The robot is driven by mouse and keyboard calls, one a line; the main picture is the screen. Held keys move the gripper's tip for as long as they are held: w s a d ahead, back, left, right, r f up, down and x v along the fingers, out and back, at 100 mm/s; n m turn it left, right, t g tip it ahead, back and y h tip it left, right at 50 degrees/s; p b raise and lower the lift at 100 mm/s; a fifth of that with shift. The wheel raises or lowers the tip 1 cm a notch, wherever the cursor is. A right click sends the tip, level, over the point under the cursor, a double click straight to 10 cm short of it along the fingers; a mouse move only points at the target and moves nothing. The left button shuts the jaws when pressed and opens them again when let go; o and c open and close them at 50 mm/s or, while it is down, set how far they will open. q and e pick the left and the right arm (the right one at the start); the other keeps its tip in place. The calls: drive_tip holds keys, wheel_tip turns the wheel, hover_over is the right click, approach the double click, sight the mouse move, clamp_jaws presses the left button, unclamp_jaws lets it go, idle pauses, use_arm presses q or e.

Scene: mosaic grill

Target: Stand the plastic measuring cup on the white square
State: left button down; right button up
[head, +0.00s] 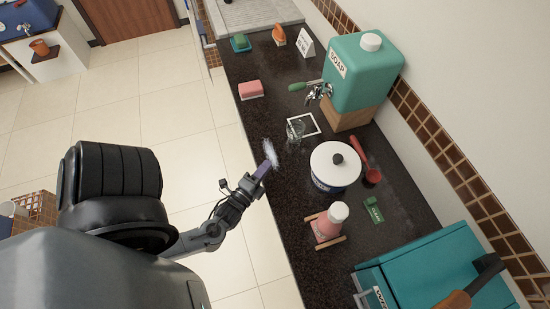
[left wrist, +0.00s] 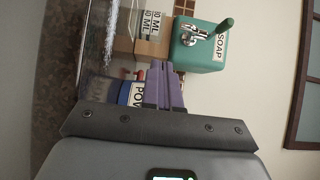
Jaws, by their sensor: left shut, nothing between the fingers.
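The clear plastic measuring cup (head: 295,130) is on the dark counter, overlapping the left side of the white square (head: 316,124) in the head view. The square is a white outline on the counter in front of the soap dispenser. I cannot tell exactly how much of the cup's base is inside it. My left gripper (head: 269,157) is near the counter's front edge, below and left of the cup and apart from it. Its purple fingers (left wrist: 165,88) are shut and empty in the left wrist view. A whitish blurred streak shows beside the fingertips. My right gripper is not in view.
The green soap dispenser (head: 362,72) stands on a wooden block (head: 351,116) behind the square. A white-lidded pot (head: 335,166) and red ladle (head: 371,174) are to the right. A pink bottle (head: 330,220) is nearer. A pink sponge (head: 250,90) lies up the counter.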

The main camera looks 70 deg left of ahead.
sight(292, 134)
use_arm(q)
drive_tip(key=x, duration=1.3)
drive_tip(key=shift+w+r, duration=0.15)
drive_tip(key=shift+w, duration=0.1)
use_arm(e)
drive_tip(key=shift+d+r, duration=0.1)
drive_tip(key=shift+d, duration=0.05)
